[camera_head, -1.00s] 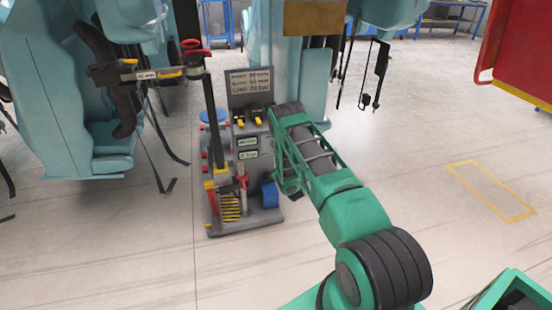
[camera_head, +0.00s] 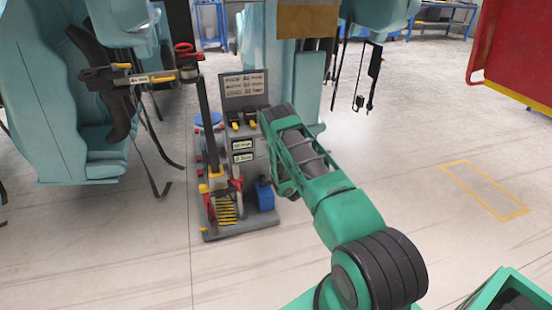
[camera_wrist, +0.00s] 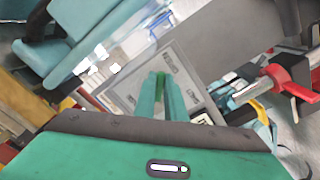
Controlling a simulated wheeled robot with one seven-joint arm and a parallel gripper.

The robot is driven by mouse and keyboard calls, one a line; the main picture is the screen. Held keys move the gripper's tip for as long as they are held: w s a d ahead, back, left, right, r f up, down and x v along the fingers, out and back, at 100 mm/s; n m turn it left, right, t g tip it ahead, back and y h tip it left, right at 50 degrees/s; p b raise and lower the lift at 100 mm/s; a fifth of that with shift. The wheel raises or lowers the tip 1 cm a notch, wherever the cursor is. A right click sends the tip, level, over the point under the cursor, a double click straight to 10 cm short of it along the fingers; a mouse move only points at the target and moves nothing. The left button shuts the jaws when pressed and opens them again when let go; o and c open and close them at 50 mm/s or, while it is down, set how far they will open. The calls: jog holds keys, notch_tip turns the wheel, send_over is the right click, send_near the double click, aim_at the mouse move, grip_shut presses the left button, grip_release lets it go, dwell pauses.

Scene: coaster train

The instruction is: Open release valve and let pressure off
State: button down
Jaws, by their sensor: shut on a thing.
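The readout's figures are too small to read surely. My arm reaches its right side and hides my gripper in that view. In the wrist view my gripper's green fingers (camera_wrist: 166,99) are close together, shut in front of a grey labelled face (camera_wrist: 153,82). What they hold is hidden, and I cannot make out the release valve itself. A red lever (camera_wrist: 277,79) is right of the fingers, apart from them.
Teal coaster seats (camera_head: 58,95) stand at the left, with straps hanging beside the unit. A black lap bar with a red-topped post (camera_head: 187,50) rises close by. A red panel (camera_head: 515,50) is at the upper right. The floor at the right is clear.

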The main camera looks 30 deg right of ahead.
jog(key=shift+a, duration=0.1)
jog(key=c, duration=1.8)
grip_release()
jog(key=v, duration=1)
jog(key=shift+s, duration=0.35)
